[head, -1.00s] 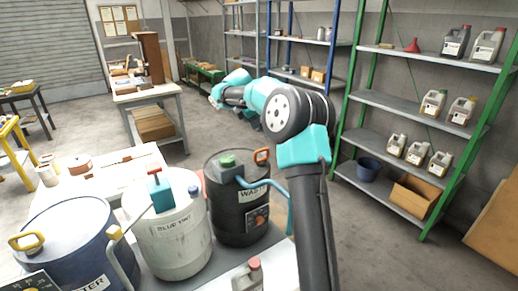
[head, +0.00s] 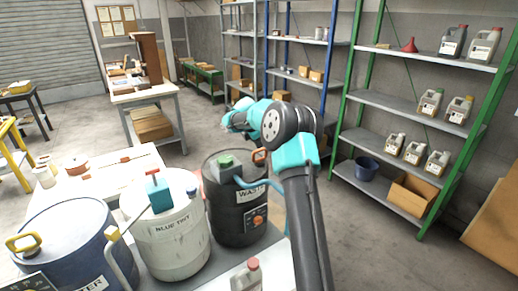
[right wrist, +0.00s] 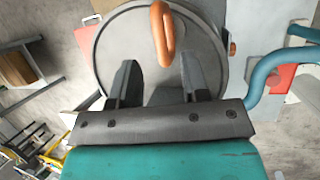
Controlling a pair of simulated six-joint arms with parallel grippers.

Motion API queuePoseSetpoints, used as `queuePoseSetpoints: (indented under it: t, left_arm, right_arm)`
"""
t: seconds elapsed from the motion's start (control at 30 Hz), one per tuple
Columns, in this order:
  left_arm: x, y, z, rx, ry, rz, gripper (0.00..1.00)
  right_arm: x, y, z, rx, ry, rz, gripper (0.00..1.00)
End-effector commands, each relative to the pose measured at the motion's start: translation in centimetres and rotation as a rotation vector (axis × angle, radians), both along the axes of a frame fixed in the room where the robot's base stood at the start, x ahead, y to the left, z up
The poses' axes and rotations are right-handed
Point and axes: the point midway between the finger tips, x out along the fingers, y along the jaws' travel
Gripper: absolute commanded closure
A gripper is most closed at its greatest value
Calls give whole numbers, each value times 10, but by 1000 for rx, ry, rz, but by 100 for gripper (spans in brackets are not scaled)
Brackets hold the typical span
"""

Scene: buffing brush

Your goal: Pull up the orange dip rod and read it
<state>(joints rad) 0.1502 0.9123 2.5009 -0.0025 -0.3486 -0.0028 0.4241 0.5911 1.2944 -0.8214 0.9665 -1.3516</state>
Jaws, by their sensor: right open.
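The orange dip rod shows as an orange loop handle (head: 260,156) at the back right of the lid of the black drum (head: 236,220). In the right wrist view the loop (right wrist: 162,35) stands over the grey lid (right wrist: 105,50), just beyond my fingertips and roughly centred between them. My right gripper (right wrist: 160,72) is open and empty, with its two dark fingers apart. In the head view the right gripper (head: 230,122) is small, at the far end of my arm behind the drum. The rod below the loop is hidden. My left gripper is not in view.
A white drum (head: 172,238) and a blue drum (head: 65,250) stand left of the black drum. A teal hose (right wrist: 275,70) curves beside the lid. A grey bottle with a red cap (head: 247,277) stands in front. Green shelving (head: 400,150) is at right.

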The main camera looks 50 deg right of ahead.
Motion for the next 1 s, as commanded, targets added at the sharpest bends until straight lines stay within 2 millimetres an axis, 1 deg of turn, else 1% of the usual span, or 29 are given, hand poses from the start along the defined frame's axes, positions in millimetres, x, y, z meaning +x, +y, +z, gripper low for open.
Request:
queuePoseSetpoints:
  t: [0.03, 0.1, 0.2, 0.3, 0.47, 0.7, 1.0]
  left_arm:
    - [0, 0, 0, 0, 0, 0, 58]
    - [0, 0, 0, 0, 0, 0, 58]
    - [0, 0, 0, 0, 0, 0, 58]
    - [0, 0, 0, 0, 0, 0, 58]
    - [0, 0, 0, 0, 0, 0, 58]
    - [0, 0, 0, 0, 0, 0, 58]
    - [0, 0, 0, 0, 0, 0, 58]
  right_arm:
    - [1, -4, -9, 1, 3, -1, 58]
    - [1, -9, -19, 1, 2, -2, 58]
    - [3, -14, -32, 2, 2, -1, 58]
    - [4, -18, -40, 0, 1, 0, 58]
    - [4, -20, -45, 0, 0, 0, 58]
    - [4, -20, -45, 0, 0, 0, 59]
    - [4, -20, -45, 0, 0, 0, 87]
